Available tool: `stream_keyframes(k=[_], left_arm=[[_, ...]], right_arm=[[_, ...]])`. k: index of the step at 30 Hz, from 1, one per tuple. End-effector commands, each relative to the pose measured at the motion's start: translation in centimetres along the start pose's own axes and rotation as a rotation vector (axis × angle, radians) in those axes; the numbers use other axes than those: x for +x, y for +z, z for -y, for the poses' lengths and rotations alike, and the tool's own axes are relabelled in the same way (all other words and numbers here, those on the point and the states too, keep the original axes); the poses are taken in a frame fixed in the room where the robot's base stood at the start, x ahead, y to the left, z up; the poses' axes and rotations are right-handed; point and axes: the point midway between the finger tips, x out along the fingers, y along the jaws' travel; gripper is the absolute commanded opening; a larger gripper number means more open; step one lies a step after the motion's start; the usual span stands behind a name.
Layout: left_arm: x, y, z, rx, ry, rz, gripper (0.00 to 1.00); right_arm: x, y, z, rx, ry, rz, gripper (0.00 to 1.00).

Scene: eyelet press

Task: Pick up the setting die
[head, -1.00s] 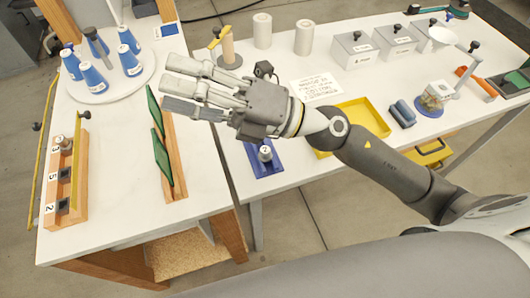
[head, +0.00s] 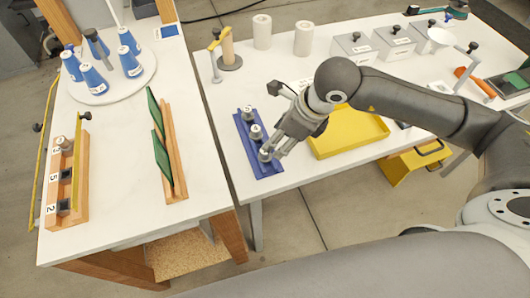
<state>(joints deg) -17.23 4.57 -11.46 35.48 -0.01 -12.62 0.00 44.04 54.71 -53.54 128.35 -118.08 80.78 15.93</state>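Three small grey metal pieces with numbered tops, which look like setting dies, stand in a row on a blue rack (head: 248,158) on the right-hand table. They are the far die (head: 247,113), the middle die (head: 255,132) and the near die (head: 265,155). My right gripper (head: 272,153) points down at the near die, its fingertips beside or around it. Whether the fingers touch or grip it is not clear. Another metal piece (head: 64,144) sits in the wooden rack (head: 80,190) marked 3, 5, 2 at the left. My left gripper is not in view.
A yellow tray (head: 350,140) lies right of my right gripper. Blue cones (head: 94,80) stand on a round white turntable (head: 120,88). A wooden rack with green pieces (head: 160,155) is on the left table. White rolls (head: 303,38) and grey boxes (head: 352,50) stand at the back.

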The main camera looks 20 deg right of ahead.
Motion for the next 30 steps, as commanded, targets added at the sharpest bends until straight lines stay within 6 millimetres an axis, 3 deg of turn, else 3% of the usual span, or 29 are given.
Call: stream_keyframes(k=[3,11,21,30], left_arm=[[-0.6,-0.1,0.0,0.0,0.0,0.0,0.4],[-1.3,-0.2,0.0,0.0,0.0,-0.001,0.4],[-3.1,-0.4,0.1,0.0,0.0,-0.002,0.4],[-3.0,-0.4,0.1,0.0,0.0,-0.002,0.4]], right_arm=[[1.8,0.1,-0.1,0.002,0.004,-0.001,0.49],[3.7,0.2,-0.1,0.001,0.005,0.0,0.49],[8.0,0.5,0.0,0.001,0.005,0.002,0.49],[8.4,0.4,0.1,-0.001,0.004,0.002,0.48]])
